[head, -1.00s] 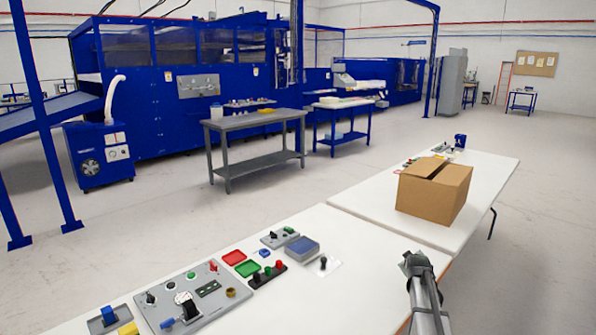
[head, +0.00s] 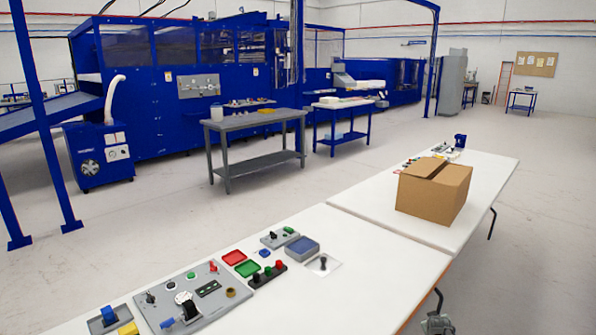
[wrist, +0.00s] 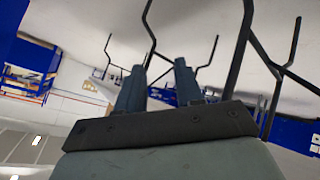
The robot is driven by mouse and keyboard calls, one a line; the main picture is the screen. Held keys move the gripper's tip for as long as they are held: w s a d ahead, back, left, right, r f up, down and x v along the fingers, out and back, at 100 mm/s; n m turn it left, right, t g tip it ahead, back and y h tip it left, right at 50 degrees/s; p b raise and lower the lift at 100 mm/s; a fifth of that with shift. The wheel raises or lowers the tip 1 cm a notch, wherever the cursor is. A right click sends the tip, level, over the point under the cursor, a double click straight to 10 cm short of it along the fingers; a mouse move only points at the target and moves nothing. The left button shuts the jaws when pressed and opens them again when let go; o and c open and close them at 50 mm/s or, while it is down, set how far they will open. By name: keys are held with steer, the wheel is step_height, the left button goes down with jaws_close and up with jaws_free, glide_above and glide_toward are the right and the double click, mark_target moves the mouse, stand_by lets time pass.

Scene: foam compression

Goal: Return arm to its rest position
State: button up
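My gripper (wrist: 159,72) shows in the wrist view with its two blue-grey fingers apart and nothing between them. Behind the fingers, the wrist view shows a pale surface with bent black legs. In the head view, only a small grey part of my arm (head: 437,323) shows at the bottom right, beside the white table's (head: 340,290) near edge; the rest is out of frame. I cannot make out the fingers there.
A control panel (head: 207,314) with knobs, red (head: 234,257) and green (head: 247,269) trays and a blue-topped box (head: 302,247) sit on the table. A cardboard box (head: 430,195) stands on the farther table. Open floor lies right of the tables.

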steer(key=s+a+f+g, duration=0.3)
steer(key=s+a+f, duration=0.2)
steer(key=s+f, duration=0.55)
steer(key=s+a+f+g+y, duration=0.1)
steer(key=s+a+f+g, duration=0.2)
steer(key=s+a+f, duration=0.7)
steer(key=s+f+g, duration=0.2)
steer(key=s+f, duration=0.6)
steer(key=s, duration=0.7)
steer(key=s+a+r+g+y, duration=0.1)
steer(key=s+a+r+g, duration=0.2)
steer(key=s+a, duration=0.5)
steer(key=s+a+r+m+g+y, duration=0.1)
steer(key=s+a+r+g+y, duration=0.1)
steer(key=s+a, duration=0.7)
steer(key=shift+s+a+r+m+g+y, duration=0.25)
steer(key=shift+s+r+g, duration=0.55)
steer(key=shift+g, duration=0.4)
steer(key=shift+d+f, duration=0.1)
